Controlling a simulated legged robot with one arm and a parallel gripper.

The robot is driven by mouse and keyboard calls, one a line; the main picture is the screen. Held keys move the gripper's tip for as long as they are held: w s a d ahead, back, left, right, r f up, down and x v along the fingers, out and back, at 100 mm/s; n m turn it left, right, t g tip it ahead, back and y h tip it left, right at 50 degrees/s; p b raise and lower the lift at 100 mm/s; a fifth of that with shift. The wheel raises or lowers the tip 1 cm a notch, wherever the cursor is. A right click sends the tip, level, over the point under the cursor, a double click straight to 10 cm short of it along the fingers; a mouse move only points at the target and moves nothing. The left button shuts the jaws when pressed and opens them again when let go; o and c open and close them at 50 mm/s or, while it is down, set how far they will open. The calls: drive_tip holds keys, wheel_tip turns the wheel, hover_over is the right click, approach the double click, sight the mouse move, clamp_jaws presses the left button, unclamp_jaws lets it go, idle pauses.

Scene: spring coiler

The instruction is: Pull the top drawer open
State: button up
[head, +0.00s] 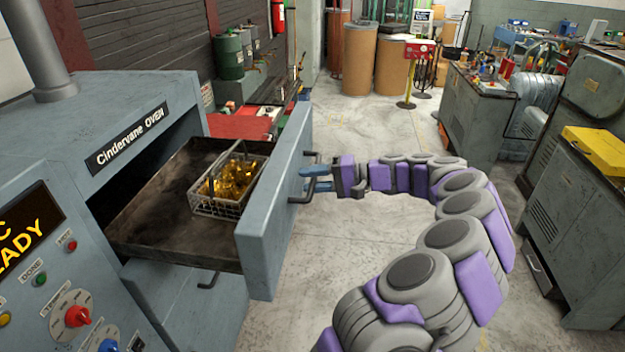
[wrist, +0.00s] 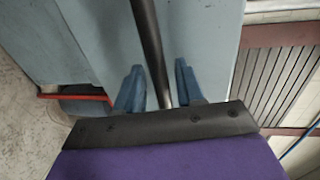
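The top drawer (head: 272,215) of the Cindervane oven (head: 95,110) stands well out, and its dark inside is exposed. A wire basket (head: 215,208) holding golden pieces sits in it. The drawer's dark bar handle (head: 300,199) is on the outer side of its front panel. My gripper (head: 308,179) is at this handle, reaching in from the right. In the wrist view, the handle bar (wrist: 150,45) runs between the two blue fingers of my gripper (wrist: 158,75). The fingers are spread, with a visible gap on each side of the bar.
A lower panel (head: 195,310) with a small dark handle (head: 209,281) lies beneath the drawer. The oven's control panel is at lower left. Grey machines (head: 590,200) line the right side. Bare concrete floor (head: 365,130) lies between, with brown drums (head: 358,60) at the back.

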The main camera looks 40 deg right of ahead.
drive_tip(key=shift+s, duration=0.1)
drive_tip(key=shift+s+d+r, duration=0.15)
drive_tip(key=shift+s+r, duration=0.05)
drive_tip(key=shift+s, duration=0.1)
drive_tip(key=p+v, duration=0.3)
drive_tip(key=v, duration=1.3)
drive_tip(key=shift+d+p, duration=0.3)
drive_tip(key=shift+p, duration=0.05)
drive_tip(key=shift+s, duration=0.2)
